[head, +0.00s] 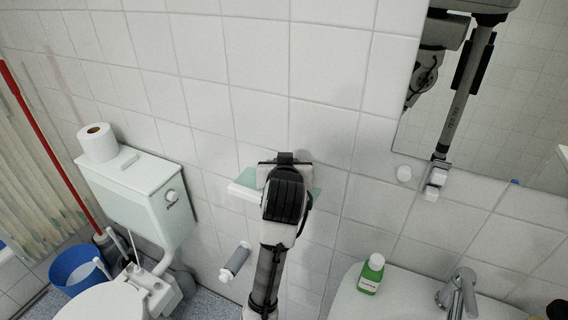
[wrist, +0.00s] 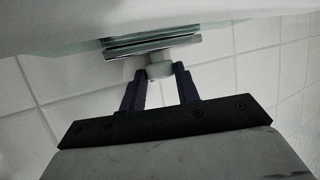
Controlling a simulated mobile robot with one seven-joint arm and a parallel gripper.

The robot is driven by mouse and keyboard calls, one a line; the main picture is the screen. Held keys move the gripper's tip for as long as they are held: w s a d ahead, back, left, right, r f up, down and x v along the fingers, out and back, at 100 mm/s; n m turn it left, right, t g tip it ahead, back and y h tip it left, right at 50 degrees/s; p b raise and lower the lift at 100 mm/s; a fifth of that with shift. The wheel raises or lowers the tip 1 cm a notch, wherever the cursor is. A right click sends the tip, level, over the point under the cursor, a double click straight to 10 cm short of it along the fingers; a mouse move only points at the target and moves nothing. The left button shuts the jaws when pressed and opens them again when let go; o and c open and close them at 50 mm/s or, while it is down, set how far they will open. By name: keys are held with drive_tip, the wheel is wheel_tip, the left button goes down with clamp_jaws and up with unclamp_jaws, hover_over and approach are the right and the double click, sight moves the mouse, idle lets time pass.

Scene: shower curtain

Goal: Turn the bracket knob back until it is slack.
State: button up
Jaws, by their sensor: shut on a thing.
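In the wrist view, a small whitish knob (wrist: 159,70) sits below a metal bracket (wrist: 150,45) under a pale shelf (wrist: 60,35). My gripper's two dark fingers (wrist: 161,76) stand on either side of the knob, with their tips against it. The gripper is shut on the knob. In the head view, my wrist covers the middle of the greenish shelf (head: 245,189) on the tiled wall. The knob, the bracket and my fingertips are hidden there. How tight the knob is cannot be seen.
A paper holder (head: 235,262) is on the wall below left of the shelf. The toilet cistern (head: 140,200) with a paper roll (head: 97,142) stands at left. A sink (head: 400,296) with a green bottle (head: 372,274) is at right, below a mirror (head: 500,110).

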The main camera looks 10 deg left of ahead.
idle(0.4)
drive_tip(key=o, duration=1)
drive_tip(key=shift+c, duration=0.2)
drive_tip(key=m+h, duration=0.1)
drive_tip(key=h, duration=0.1)
drive_tip(key=a+m+h, duration=0.1)
drive_tip(key=m+h, duration=0.1)
drive_tip(key=shift+m+b, duration=0.3)
drive_tip(key=m+h, duration=0.1)
drive_tip(key=h, duration=0.1)
drive_tip(key=a+m+h+p, duration=0.1)
drive_tip(key=m+h, duration=0.1)
drive_tip(key=shift+r+g, duration=0.15)
drive_tip(key=shift+g, duration=0.15)
drive_tip(key=shift+s+a+m+h, duration=0.1)
drive_tip(key=shift+s+m+h, duration=0.05)
drive_tip(key=shift+m+h, duration=0.3)
drive_tip(key=b+v, duration=0.4)
drive_tip(key=v, duration=0.9)
drive_tip(key=shift+r, duration=0.2)
drive_tip(key=shift+s, duration=0.1)
